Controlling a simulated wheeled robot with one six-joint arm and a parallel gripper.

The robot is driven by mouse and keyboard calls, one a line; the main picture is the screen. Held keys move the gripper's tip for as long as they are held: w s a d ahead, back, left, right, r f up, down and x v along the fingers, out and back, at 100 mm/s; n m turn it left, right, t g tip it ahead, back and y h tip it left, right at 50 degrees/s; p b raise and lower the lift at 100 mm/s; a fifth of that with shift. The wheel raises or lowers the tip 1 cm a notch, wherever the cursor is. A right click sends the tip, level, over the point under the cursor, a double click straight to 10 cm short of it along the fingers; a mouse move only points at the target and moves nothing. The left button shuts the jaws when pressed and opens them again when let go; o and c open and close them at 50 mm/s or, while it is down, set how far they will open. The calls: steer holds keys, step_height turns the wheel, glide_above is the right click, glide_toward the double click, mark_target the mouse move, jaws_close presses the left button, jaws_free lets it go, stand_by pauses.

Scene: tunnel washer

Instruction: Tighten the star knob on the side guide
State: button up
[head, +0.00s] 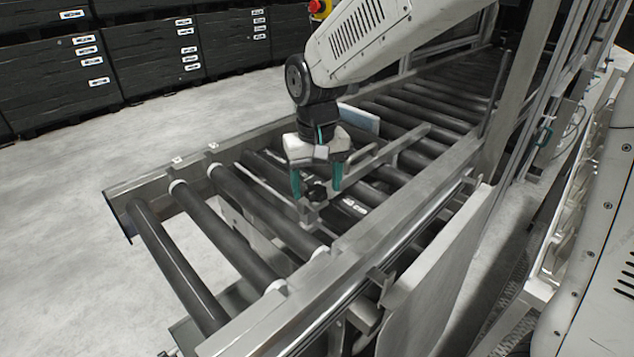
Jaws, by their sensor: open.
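The star knob (317,192) is a small black knob on the near end of the side guide, low over the rollers. The side guide (400,145) is a metal bar running back along the conveyor. My gripper (316,190) points down over the knob. Its two green-tipped fingers are apart, one on the left and one on the right of the knob. I cannot tell whether either finger touches it. The gripper body hides part of the guide behind it.
The roller conveyor (285,318) has metal side rails and dark rollers (178,262) with gaps between them. A black labelled item (352,207) lies near the knob. A pale panel (359,118) stands behind the gripper. Black crates (150,55) stand at the back left. The floor at left is clear.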

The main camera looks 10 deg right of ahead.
mark_target(317, 189)
step_height(317, 189, up, 8)
steer(key=shift+f, duration=0.2)
stand_by(0.3)
steer(key=s+d, duration=0.8)
steer(key=s, duration=0.4)
steer(key=s+d+m+t, duration=0.1)
steer(key=s+d, duration=0.7)
steer(key=s, duration=0.4)
steer(key=shift+s+d, duration=0.2)
steer(key=shift+d, duration=0.2)
steer(key=shift+r, duration=0.1)
